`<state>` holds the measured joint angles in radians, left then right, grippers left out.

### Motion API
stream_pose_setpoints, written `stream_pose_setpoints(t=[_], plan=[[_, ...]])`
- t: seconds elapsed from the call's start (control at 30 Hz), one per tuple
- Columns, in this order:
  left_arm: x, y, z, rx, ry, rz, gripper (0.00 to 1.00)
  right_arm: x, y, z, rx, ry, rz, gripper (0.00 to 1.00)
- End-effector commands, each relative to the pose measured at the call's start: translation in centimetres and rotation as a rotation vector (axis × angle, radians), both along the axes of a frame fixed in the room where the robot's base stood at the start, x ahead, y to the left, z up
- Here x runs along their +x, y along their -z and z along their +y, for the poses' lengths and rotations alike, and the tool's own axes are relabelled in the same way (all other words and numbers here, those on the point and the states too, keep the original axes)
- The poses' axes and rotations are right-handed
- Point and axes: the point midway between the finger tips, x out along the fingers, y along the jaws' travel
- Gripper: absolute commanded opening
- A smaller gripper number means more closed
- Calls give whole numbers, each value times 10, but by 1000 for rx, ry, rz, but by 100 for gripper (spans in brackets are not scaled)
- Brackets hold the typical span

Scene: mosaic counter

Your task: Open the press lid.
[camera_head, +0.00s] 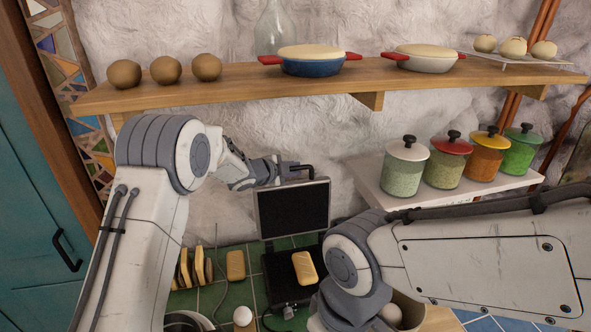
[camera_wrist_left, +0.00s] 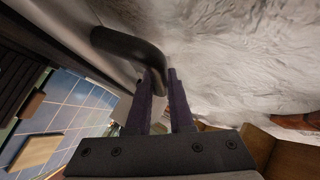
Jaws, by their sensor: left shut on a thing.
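The black press (camera_head: 280,282) stands on the green tiled counter with its lid (camera_head: 293,210) raised, close to upright. A slice of bread (camera_head: 305,268) lies on the lower plate. My left gripper (camera_head: 291,168) is at the lid's top edge, shut on the dark bent lid handle (camera_head: 307,168). In the left wrist view, the handle (camera_wrist_left: 130,45) runs in between the two fingers of the left gripper (camera_wrist_left: 161,78). My right arm crosses the lower right, and its gripper is out of sight.
A wooden shelf (camera_head: 225,90) with pots and round loaves runs above the left arm. Lidded jars (camera_head: 404,166) stand on a white ledge at right. Several bread slices (camera_head: 198,265) stand left of the press, with another slice (camera_head: 235,265) beside them.

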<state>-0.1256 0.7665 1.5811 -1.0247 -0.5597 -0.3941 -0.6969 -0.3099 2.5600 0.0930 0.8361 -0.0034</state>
Motion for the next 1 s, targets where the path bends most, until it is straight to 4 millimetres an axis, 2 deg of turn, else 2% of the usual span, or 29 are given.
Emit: stream_pose_setpoints(t=[0.33, 0.37, 0.4, 0.43, 0.77, 0.87, 1.0], plan=[[0, -2, -1, -4, 1, -2, 0, 0, 0, 0, 0, 0, 0, 50], [0, -2, -1, -4, 2, -2, 31, 0, 0, 0, 0, 0, 0, 50], [0, -2, -1, -4, 2, -2, 47, 0, 0, 0, 0, 0, 0, 50], [0, -2, -1, -3, 1, -3, 50, 0, 0, 0, 0, 0, 0, 50], [-1, -1, -1, -1, 3, -1, 50, 0, 1, 0, 0, 0, 0, 50], [-7, -4, 4, 0, 2, -3, 50, 0, 6, 0, 0, 0, 0, 50], [-23, -11, 16, -1, 0, -5, 50, 0, 17, 0, 0, 2, 0, 50]])
